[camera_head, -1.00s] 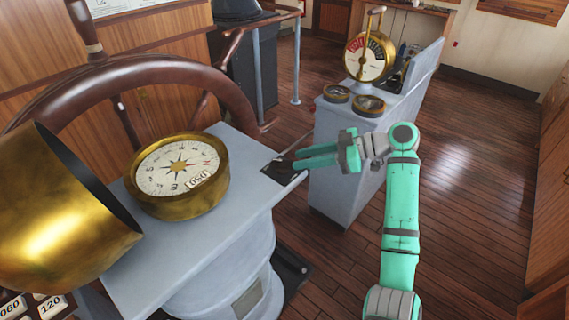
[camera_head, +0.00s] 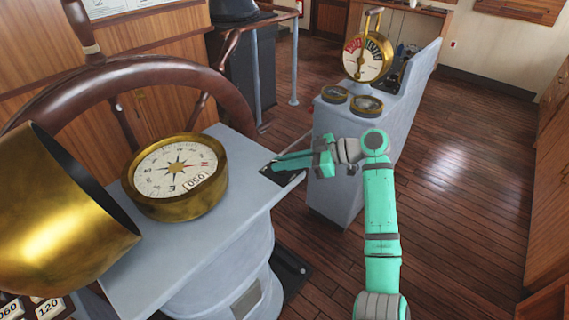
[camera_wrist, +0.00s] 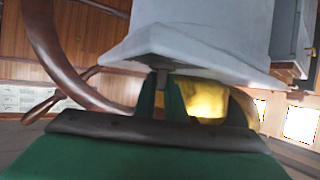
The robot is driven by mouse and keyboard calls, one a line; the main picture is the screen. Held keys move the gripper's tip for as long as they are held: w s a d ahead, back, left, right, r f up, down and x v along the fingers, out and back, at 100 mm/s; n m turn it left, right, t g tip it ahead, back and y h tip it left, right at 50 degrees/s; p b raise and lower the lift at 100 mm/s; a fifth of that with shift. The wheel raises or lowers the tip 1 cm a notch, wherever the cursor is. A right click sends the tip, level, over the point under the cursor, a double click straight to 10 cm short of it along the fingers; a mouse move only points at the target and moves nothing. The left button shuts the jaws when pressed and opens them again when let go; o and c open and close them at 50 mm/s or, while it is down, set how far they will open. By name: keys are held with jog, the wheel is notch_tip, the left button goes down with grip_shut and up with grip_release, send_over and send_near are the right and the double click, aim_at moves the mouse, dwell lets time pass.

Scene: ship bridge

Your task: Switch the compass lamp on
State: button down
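The brass compass (camera_head: 176,180) with its white dial sits on the grey stand (camera_head: 235,215). A dark plate (camera_head: 291,180) lies on the right end of the stand top. My gripper (camera_head: 277,164) is at this plate, reaching in from the right with its fingers over it. In the wrist view, the two green fingers (camera_wrist: 162,84) point toward the grey stand, with a narrow gap and a small grey piece between the tips. I cannot tell whether they grip it. A lamp switch is not clearly seen; the fingers cover part of the plate.
A large brass hood (camera_head: 55,215) stands tilted left of the compass. The wooden steering wheel (camera_head: 215,85) is behind the stand. A grey console (camera_head: 345,135) with a brass telegraph (camera_head: 366,58) stands beyond my arm. The wooden floor (camera_head: 460,200) at right is clear.

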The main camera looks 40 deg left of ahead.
jog(key=shift+d, duration=0.3)
